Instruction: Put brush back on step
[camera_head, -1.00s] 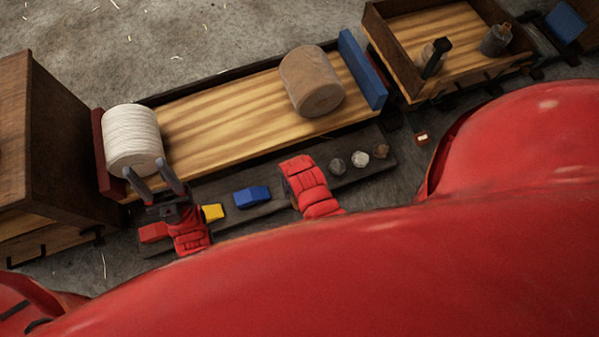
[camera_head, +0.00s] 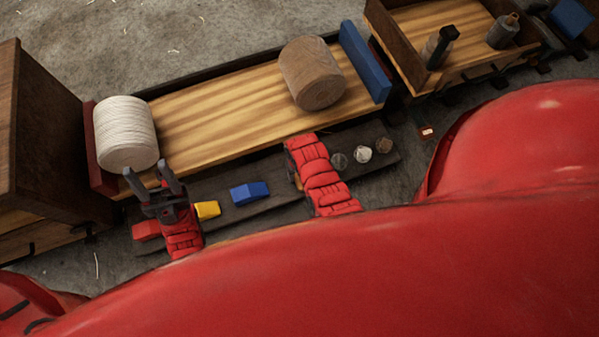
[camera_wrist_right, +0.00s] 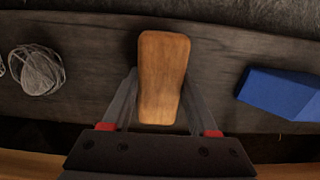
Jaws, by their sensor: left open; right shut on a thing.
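The brush (camera_wrist_right: 163,60) shows in the right wrist view as a plain wooden block, seen end-on or from above. Its bristles are not visible. My right gripper (camera_wrist_right: 160,95) is shut on it, one finger along each side. The dark step (camera_wrist_right: 92,95) lies behind the brush; I cannot tell whether they touch. In the head view the step (camera_head: 284,193) runs along the front of a wooden bed, and my right forearm crosses it, hiding the brush and right fingers. My left gripper (camera_head: 155,180) is open and empty near the step's left end.
On the step are a red block (camera_head: 146,230), a yellow block (camera_head: 207,209), a blue block (camera_head: 250,193) and small balls of twine (camera_head: 362,154). A white spool (camera_head: 126,133) and a brown roll (camera_head: 311,75) stand on the wooden bed (camera_head: 225,110) behind.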

